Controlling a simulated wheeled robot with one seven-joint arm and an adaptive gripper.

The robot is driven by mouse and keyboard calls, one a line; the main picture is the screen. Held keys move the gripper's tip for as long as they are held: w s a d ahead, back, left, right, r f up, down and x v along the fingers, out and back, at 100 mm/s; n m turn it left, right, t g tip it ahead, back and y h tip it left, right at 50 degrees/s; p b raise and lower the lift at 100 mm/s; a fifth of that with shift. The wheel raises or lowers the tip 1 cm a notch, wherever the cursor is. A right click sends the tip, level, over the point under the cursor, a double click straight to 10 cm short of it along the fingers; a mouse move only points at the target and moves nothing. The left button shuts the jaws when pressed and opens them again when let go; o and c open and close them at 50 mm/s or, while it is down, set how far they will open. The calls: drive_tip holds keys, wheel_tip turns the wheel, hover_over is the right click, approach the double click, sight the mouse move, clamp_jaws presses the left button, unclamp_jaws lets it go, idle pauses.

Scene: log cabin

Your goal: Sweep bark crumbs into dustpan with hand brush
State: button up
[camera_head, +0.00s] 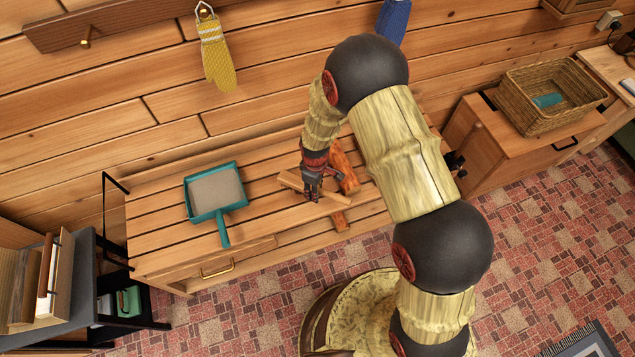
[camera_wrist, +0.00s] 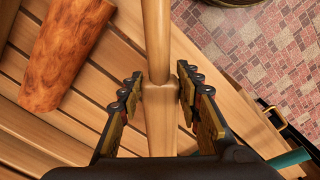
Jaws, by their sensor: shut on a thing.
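A teal dustpan (camera_head: 218,190) lies on the slatted wooden bench, its handle toward the front edge; its pan has a plain grey-beige inside. My gripper (camera_head: 313,196) is to the right of it, low over the bench. It is shut on a light wooden handle (camera_head: 338,199), which also runs between the fingers in the wrist view (camera_wrist: 159,115). I take this for the hand brush; no bristles show. A teal end at the lower right of the wrist view (camera_wrist: 290,159) looks like the dustpan handle. I cannot make out any bark crumbs.
Reddish-brown logs (camera_head: 345,165) lie just right of my gripper; one is large in the wrist view (camera_wrist: 65,55). The bench (camera_head: 160,225) is clear left of the dustpan. A wicker basket (camera_head: 540,122) with a teal thing inside stands at right. A yellow mitt (camera_head: 216,55) hangs behind.

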drive_tip(key=shift+r+p, duration=1.4)
drive_tip(key=shift+r, duration=1)
